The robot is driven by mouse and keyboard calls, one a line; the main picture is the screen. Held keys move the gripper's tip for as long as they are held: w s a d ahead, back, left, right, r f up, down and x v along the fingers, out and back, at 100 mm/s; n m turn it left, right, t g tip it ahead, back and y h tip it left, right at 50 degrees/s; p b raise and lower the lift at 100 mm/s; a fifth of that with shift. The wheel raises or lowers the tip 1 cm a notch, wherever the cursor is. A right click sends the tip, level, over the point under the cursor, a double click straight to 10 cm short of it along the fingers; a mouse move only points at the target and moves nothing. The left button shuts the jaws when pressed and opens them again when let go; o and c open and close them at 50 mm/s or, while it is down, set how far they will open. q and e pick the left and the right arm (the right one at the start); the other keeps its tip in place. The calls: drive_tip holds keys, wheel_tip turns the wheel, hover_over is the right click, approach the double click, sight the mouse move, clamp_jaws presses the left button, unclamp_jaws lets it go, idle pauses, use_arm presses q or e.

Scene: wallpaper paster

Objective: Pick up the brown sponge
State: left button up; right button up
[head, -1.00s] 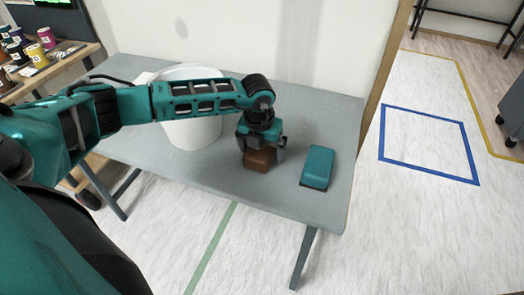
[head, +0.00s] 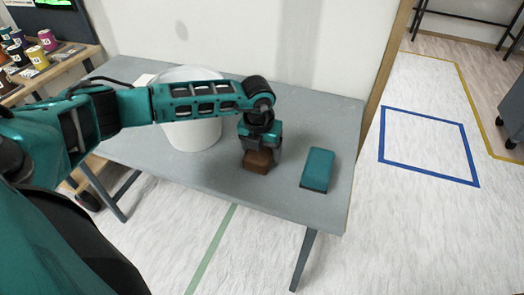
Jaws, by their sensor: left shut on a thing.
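The brown sponge (head: 257,162) is a small block at the middle of the grey table (head: 215,184). My left gripper (head: 259,151) comes down on it from above and is shut on its upper part. The sponge's lower part shows below the fingers. I cannot tell whether it still touches the table. My right gripper is not in view.
A teal block with a dark base (head: 317,169) lies on the table just right of the sponge. A white bucket (head: 192,133) stands behind my left arm. A shelf with several coloured spools (head: 47,40) is at the far left. The table's front edge is clear.

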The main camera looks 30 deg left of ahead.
use_arm(q)
wheel_tip(320, 180, up, 20)
drive_tip(key=p, duration=0.1)
idle(0.4)
drive_tip(key=o, duration=0.4)
drive_tip(key=c, duration=0.5)
